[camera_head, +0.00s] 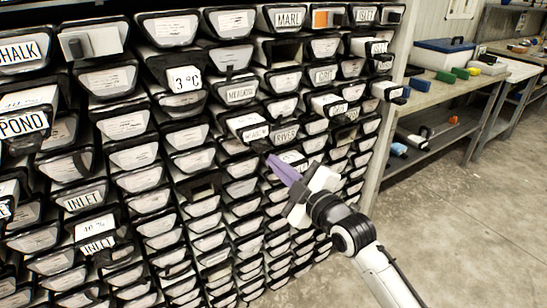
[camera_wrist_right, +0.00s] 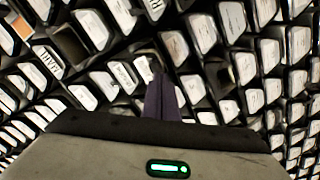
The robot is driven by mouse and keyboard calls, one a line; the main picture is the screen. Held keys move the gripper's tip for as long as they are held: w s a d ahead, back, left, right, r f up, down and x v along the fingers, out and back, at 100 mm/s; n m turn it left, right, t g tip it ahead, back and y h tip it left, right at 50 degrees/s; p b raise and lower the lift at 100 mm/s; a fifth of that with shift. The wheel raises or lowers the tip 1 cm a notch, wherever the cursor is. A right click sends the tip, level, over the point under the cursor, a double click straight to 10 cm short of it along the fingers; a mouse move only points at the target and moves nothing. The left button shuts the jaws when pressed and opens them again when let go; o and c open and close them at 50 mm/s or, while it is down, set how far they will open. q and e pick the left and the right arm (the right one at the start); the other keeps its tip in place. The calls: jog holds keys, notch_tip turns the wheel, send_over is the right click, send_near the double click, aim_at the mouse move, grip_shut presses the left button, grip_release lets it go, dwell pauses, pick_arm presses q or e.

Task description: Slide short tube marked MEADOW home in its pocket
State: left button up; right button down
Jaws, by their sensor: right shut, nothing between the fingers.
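A short tube (camera_head: 248,126) with a white top and a labelled end sticks out of the rack, just above and left of the RIVER label. Its small lettering looks like MEADOW, but I cannot read it surely. Another label (camera_head: 240,93), one row higher, also has a similar word too small to be sure of. My right gripper (camera_head: 271,159) has purple fingers, shut and empty, with tips just below and right of the protruding tube's end. Whether they touch it I cannot tell. In the right wrist view the shut fingers (camera_wrist_right: 161,82) point at the rack's face. My left gripper is out of view.
The rack's black pockets hold many pale tube ends. Other tubes jut out, such as one at upper left (camera_head: 92,40) and the 3°C one (camera_head: 184,79). A dark empty pocket (camera_head: 287,52) lies below MARL. A bench (camera_head: 440,92) stands at right; the floor there is clear.

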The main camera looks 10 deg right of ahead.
jog(key=v, duration=1)
jog(key=s+f+m+g+h, duration=0.15)
jog(key=s+f+m, duration=0.3)
jog(key=f, duration=0.65)
jog(key=s+f+m+g+h, duration=0.1)
jog(key=s+f+m+g, duration=0.2)
jog(key=s+f, duration=0.5)
jog(key=s+f+m+g+h, duration=0.1)
jog(key=s+f+m+g, duration=0.3)
jog(key=s+f, duration=0.9)
notch_tip(320, 180, down, 3)
jog(key=shift+f+m+b, duration=0.1)
jog(key=shift+m+b, duration=0.2)
jog(key=shift+m, duration=0.35)
